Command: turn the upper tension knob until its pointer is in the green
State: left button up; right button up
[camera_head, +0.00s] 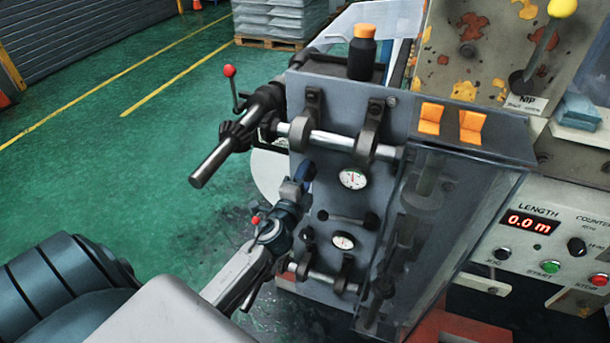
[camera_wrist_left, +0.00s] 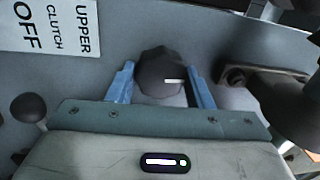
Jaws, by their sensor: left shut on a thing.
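The upper tension knob (camera_wrist_left: 160,72) is dark and faceted, with a white line pointing right in the left wrist view. My left gripper's two blue fingers stand on either side of it, and the gripper (camera_wrist_left: 160,88) is shut on the knob. In the head view my left gripper (camera_head: 304,174) reaches the left side of the grey machine panel, hiding the knob. The upper round dial (camera_head: 352,179) is white with a thin needle near upright. Its coloured zones are too small to tell. My right gripper is out of view.
A lower dial (camera_head: 343,241) and a black lever (camera_head: 348,217) sit below the upper dial. A steel roller (camera_head: 330,140) crosses above. In the left wrist view an "UPPER CLUTCH OFF" label (camera_wrist_left: 62,27) and a ball-ended lever (camera_wrist_left: 28,108) are left of the knob.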

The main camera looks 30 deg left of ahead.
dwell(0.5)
pick_arm(q)
jog(key=o, duration=1)
jog(key=b+v, duration=0.3)
jog(key=v, duration=0.7)
jog(key=shift+s+d+b, duration=0.1)
jog(key=shift+s+b, duration=0.3)
